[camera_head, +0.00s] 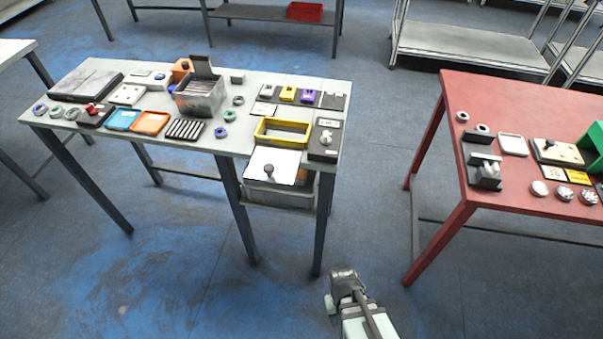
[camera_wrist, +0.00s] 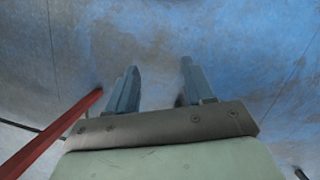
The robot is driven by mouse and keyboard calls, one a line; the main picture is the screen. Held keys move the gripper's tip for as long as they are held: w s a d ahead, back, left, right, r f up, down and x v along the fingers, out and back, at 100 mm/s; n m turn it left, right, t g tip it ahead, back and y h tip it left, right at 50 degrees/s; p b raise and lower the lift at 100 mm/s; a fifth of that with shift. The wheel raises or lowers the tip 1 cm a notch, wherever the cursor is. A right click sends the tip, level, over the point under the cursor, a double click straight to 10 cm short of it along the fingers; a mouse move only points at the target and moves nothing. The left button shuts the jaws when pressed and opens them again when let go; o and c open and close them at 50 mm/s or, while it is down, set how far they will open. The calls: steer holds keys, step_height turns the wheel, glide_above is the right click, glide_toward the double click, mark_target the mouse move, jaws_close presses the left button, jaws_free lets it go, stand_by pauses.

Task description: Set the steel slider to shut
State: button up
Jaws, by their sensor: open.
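A row of small slider units sits at the back right of the grey table in the head view. One has a white block (camera_head: 267,91), one a yellow block (camera_head: 288,94), one a purple block (camera_head: 307,97), and the rightmost dark plate (camera_head: 333,101) has a greyish piece. The steel slider is too small to identify surely, and its position cannot be read. My gripper (camera_head: 342,282) is in front of the table, over open floor, well away from the sliders. In the wrist view my gripper (camera_wrist: 158,68) is open and empty, with only floor between its fingers.
The grey table (camera_head: 222,138) carries a yellow tray (camera_head: 282,131), a clear bin (camera_head: 201,97) and a dark device (camera_head: 324,139) at its right edge. A white-lidded box (camera_head: 272,166) is below the front edge. A red table (camera_head: 508,108) stands right, with free floor between.

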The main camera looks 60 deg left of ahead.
steer(key=s+a+r+n+t+y, duration=0.35)
steer(key=s+a+r+n, duration=0.25)
steer(key=s+a+r, duration=0.4)
steer(key=s+a+r+n+t+y, duration=0.2)
steer(key=s+a+r+n+t, duration=0.25)
steer(key=s+a+r, duration=0.6)
steer(key=n+t+y, duration=0.5)
steer(key=n+t, duration=0.4)
steer(key=n, duration=0.4)
glide_toward(266, 171)
steer(key=s, duration=0.3)
steer(key=n, duration=0.4)
steer(key=shift+h, duration=0.25)
steer(key=x, duration=1.4)
steer(key=shift+w+d+r, duration=0.15)
steer(key=shift+d, duration=0.2)
steer(key=shift+c, duration=0.4)
